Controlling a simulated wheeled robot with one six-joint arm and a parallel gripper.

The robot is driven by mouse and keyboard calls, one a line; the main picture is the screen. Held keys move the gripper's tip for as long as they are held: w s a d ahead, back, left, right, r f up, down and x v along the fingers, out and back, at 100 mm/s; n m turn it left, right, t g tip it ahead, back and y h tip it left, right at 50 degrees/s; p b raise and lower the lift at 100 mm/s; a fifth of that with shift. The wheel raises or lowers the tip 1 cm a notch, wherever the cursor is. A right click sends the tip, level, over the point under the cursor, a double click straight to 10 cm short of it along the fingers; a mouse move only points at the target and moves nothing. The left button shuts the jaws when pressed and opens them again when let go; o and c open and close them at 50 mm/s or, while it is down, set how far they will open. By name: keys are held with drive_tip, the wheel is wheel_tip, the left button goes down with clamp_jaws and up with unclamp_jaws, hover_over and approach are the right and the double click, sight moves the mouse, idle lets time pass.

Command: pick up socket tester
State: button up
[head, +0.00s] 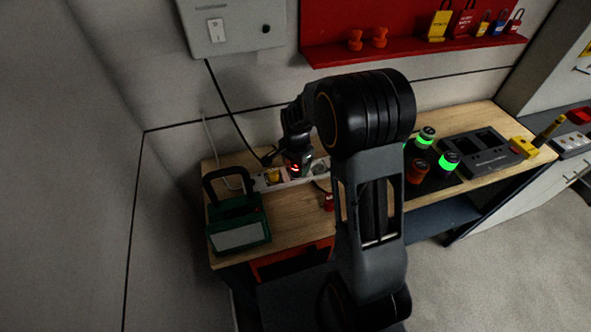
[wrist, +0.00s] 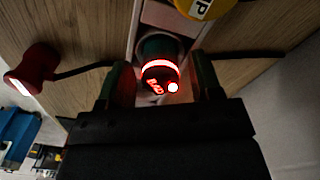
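The socket tester (wrist: 160,72) is a dark cylinder with a glowing red ring and red lettering that seems to read "BAD". It sits in the white power strip (wrist: 166,16) on the wooden bench. My gripper (wrist: 163,82) is open, with one finger on each side of the tester and small gaps between. In the head view my gripper (head: 297,168) is low over the power strip (head: 262,183), and a red glow shows there. My arm hides part of the strip.
A yellow round plug (wrist: 205,7) sits close to the tester in the strip. A small red object (wrist: 32,67) with a black cable lies beside it. A green case (head: 237,218) stands at the bench's left end. Green-lit cylinders (head: 448,162) stand right of my arm.

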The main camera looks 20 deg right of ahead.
drive_tip(key=c, duration=0.9)
drive_tip(key=shift+c, duration=0.2)
drive_tip(key=shift+r, duration=0.2)
